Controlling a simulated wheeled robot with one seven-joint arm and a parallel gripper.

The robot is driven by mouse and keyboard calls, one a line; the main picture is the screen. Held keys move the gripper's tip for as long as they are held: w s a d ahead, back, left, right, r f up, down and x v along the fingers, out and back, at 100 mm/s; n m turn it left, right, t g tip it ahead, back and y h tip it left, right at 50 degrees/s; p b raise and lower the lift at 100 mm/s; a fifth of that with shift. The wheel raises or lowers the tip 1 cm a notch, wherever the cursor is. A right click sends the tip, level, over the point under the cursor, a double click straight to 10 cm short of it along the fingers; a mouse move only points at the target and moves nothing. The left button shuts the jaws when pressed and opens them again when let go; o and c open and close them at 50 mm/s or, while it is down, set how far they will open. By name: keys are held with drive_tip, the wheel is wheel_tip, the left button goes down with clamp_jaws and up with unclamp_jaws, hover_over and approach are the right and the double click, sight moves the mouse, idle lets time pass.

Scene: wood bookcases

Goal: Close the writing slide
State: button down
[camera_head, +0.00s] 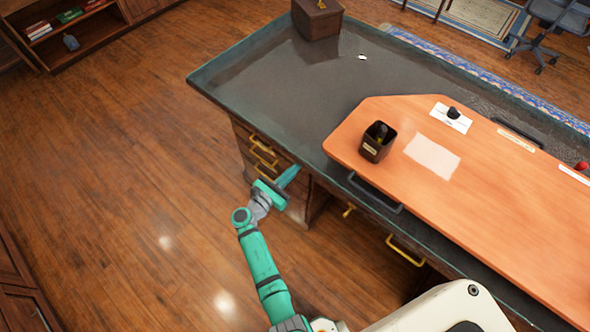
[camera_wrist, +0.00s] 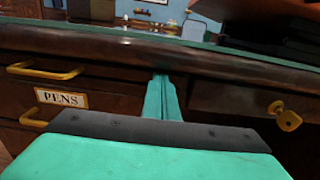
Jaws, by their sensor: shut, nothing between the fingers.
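An orange wooden board (camera_head: 480,210), which looks like the writing slide, lies across the dark desk top (camera_head: 300,85). A dark handle (camera_head: 375,195) shows along its near edge at the desk's front. I cannot tell how far the board is slid out. My gripper (camera_head: 288,176) is shut and empty, low in front of the desk beside the drawer stack. In the wrist view its fingers (camera_wrist: 163,98) point at the desk front, just below the edge, between the drawers and a panel with a brass key (camera_wrist: 285,115). Contact is unclear.
A pen cup (camera_head: 377,142), a paper sheet (camera_head: 433,157) and a stamp on white card (camera_head: 452,116) are on the board. A brown box (camera_head: 317,17) stands on the desk's far corner. Brass-handled drawers (camera_head: 262,152) are left of my gripper. The floor at left is clear.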

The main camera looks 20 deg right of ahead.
drive_tip(key=v, duration=1.4)
drive_tip(key=s+a+f+m+y, duration=0.3)
drive_tip(key=s+f+y, duration=0.2)
drive_tip(key=s+f, duration=0.3)
drive_tip(key=s+a+f+m+y, duration=0.35)
drive_tip(key=s+f+y, duration=0.25)
drive_tip(key=s, duration=0.3)
drive_tip(key=s+a+r+m+t+y, duration=0.35)
drive_tip(key=s+a+r+m, duration=0.2)
drive_tip(key=s, duration=0.25)
drive_tip(key=s+r+m+t, duration=0.1)
drive_tip(key=s+r+m, duration=0.1)
drive_tip(key=r, duration=0.6)
drive_tip(key=s+d+r+m+t+y, duration=0.1)
drive_tip(key=s+r+m+t, duration=0.1)
drive_tip(key=r+m, duration=0.3)
drive_tip(key=s+r+m+t+y, duration=0.1)
drive_tip(key=s+r+m, duration=0.1)
drive_tip(key=r, duration=1)
drive_tip(key=shift+s+d+m, duration=0.2)
drive_tip(key=shift+d+m, duration=0.1)
drive_tip(key=shift+m, duration=0.6)
